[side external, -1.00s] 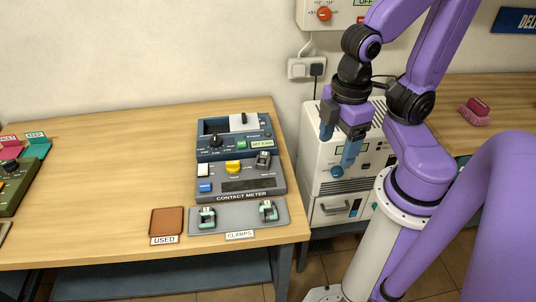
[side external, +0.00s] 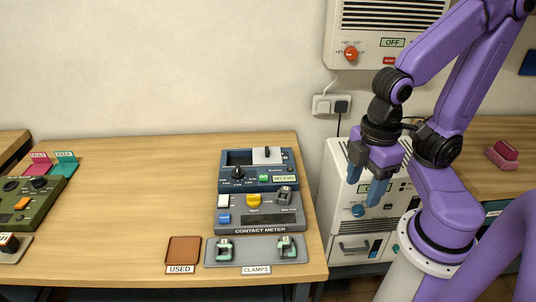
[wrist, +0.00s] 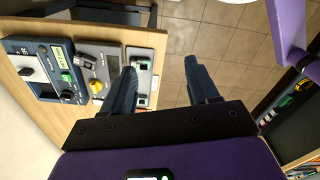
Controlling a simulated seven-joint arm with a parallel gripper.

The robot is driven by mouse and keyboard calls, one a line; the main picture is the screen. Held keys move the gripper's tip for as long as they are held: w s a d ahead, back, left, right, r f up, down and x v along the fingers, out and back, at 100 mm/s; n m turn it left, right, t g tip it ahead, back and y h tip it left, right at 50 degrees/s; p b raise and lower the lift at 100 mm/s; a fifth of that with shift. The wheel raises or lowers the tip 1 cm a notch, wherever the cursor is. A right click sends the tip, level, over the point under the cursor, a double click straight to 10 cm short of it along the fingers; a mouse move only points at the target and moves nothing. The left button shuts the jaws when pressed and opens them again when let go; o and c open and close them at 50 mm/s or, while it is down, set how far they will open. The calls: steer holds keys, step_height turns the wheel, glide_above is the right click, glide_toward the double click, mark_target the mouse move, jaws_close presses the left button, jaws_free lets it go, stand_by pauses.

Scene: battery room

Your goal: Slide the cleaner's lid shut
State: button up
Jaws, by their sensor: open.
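The cleaner is the dark blue unit (side external: 231,181) at the back of the bench's right end, with a dial, a green button and a small display. Its pale lid (side external: 267,156), with a small dark handle, sits toward the right of the top opening. The dark opening (side external: 240,158) shows to its left, so the lid is partly open. In the wrist view the cleaner (wrist: 46,54) is at the left, with the lid (wrist: 26,74) near the edge. My gripper (side external: 367,174) is open and empty, right of the cleaner and apart from it. Its fingers (wrist: 160,82) show spread in the wrist view.
The contact meter (side external: 260,230) stands directly in front of the cleaner. The clamps mat (side external: 255,253) and brown used tray (side external: 184,250) lie nearer the front edge. A white cabinet (side external: 340,185) stands behind my gripper. The bench left of the cleaner is clear.

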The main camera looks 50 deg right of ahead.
steer(key=shift+w+f, duration=0.1)
steer(key=shift+w, duration=0.25)
steer(key=c, duration=0.5)
steer(key=w+m, duration=0.1)
steer(key=w, duration=0.1)
steer(key=w+f+m+t, duration=0.1)
steer(key=w+m, duration=0.1)
steer(key=w, duration=0.1)
steer(key=w+f+m, duration=0.1)
steer(key=w, duration=0.1)
steer(key=shift+w+d+m+t, duration=0.2)
steer(key=shift+w+m+t, duration=0.05)
steer(key=shift+m+t, duration=0.05)
jaws_close()
steer(key=m+t, duration=0.6)
steer(key=m, duration=1)
glide_toward(277, 156)
steer(key=s+d+r, duration=0.2)
steer(key=d+r, duration=0.1)
steer(key=r, duration=0.1)
steer(key=x, duration=0.9)
steer(key=shift+s+a+f, duration=0.1)
steer(key=shift+s+f, duration=0.05)
steer(key=shift+f, duration=0.3)
steer(key=shift+w+a, duration=1.1)
steer(key=shift+w, duration=0.05)
steer(key=shift+w+a, duration=0.3)
